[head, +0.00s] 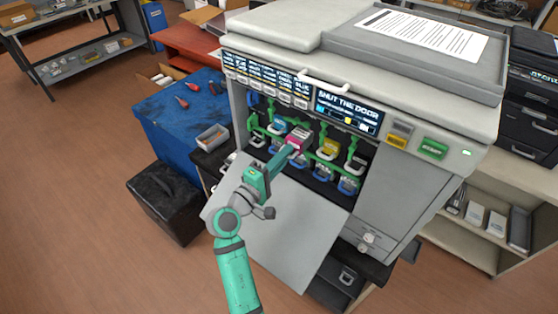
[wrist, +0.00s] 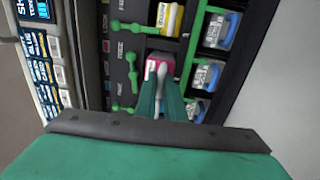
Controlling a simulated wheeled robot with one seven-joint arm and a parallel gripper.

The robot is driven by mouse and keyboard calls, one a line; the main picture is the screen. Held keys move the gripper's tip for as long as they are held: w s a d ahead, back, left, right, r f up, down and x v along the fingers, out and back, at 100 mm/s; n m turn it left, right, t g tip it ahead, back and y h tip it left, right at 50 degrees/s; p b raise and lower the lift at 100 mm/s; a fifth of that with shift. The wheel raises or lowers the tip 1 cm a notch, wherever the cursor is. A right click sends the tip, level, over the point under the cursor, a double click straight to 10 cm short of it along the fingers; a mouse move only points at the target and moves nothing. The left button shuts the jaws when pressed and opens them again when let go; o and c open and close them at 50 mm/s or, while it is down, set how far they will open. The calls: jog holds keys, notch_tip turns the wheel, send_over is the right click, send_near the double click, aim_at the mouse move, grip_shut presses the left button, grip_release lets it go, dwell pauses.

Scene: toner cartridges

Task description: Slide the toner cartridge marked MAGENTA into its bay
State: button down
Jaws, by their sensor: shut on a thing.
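The magenta cartridge (head: 299,139) is at the upper row of bays in the open front of the printer (head: 405,165). It also shows in the wrist view (wrist: 160,62), beyond my fingers. My gripper (head: 288,152) is shut on the pale handle at its front; in the wrist view the two green fingers (wrist: 161,98) close around that handle. The cartridge appears to stand out further than its neighbours. How deep its far end sits in the bay is hidden.
A cyan cartridge (head: 279,126) sits left of it and a yellow one (head: 330,149) right. Several blue-handled cartridges (head: 322,172) fill the lower row. Green levers (wrist: 124,29) stand beside the bays. The lowered door (head: 285,235) lies below my arm. A display reads "SHUT THE DOOR" (head: 347,107).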

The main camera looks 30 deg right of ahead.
jog(key=shift+x, duration=2.05)
jog(key=shift+f, duration=0.15)
jog(key=c, duration=1.4)
grip_release()
jog(key=shift+f, duration=0.1)
jog(key=shift+o, duration=0.2)
jog(key=v, duration=0.7)
jog(key=shift+c, duration=0.4)
